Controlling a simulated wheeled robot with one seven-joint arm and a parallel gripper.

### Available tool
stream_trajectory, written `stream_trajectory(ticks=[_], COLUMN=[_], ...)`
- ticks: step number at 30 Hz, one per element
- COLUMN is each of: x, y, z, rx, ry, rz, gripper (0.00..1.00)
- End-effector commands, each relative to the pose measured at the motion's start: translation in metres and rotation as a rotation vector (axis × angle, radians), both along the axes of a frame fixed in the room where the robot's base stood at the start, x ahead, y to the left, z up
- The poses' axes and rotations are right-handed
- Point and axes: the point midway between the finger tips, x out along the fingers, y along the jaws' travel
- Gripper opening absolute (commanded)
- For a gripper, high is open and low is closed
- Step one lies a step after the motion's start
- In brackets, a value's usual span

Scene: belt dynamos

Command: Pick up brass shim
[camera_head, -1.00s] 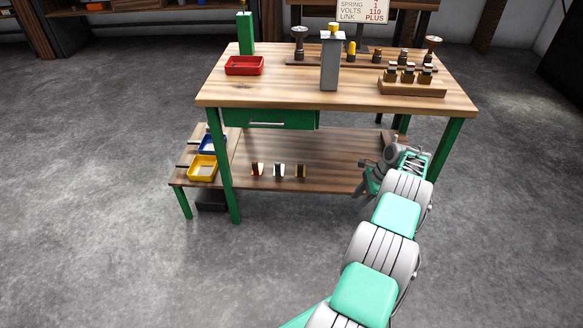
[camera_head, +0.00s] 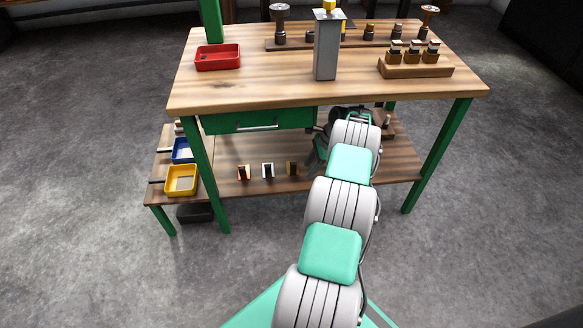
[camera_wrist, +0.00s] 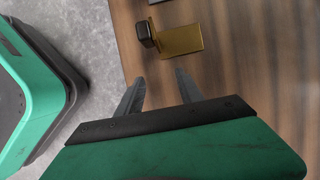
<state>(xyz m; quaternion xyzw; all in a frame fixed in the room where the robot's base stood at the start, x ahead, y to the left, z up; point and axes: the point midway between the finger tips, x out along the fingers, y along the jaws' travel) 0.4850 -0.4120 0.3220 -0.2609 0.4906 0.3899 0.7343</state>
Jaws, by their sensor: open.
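The brass shim (camera_head: 292,168) is the rightmost of three small pieces on the bench's lower shelf. In the wrist view the brass shim (camera_wrist: 180,40) is a flat golden plate beside a small dark block (camera_wrist: 146,33). My gripper (camera_wrist: 160,88) is open, and nothing shows between its two grey fingers. The shim lies ahead of the fingertips, slightly to the right of their middle, with a gap of bare wood between. In the head view my arm reaches under the tabletop and mostly hides the gripper.
A copper-coloured piece (camera_head: 243,172) and a silver piece (camera_head: 267,170) stand left of the shim. The tabletop (camera_head: 240,92) and green drawer (camera_head: 257,121) overhang the lower shelf (camera_head: 240,148). A yellow tray (camera_head: 181,193) and a blue tray (camera_head: 182,157) sit at the left side.

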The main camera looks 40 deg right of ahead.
Motion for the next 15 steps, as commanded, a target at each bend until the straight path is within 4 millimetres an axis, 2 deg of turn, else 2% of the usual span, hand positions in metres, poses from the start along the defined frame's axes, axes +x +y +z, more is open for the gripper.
stream_trajectory(ticks=[1, 8, 13, 15], x=[0.005, 0.020, 0.039, 0.039], y=[0.009, 0.030, 0.058, 0.059], z=[-0.003, -0.003, -0.003, -0.014], rx=[0.001, 0.000, 0.000, 0.001], ry=[0.001, 0.000, 0.000, 0.002], rz=[0.002, -0.001, -0.001, -0.005], gripper=[0.44, 0.44, 0.44, 0.44])
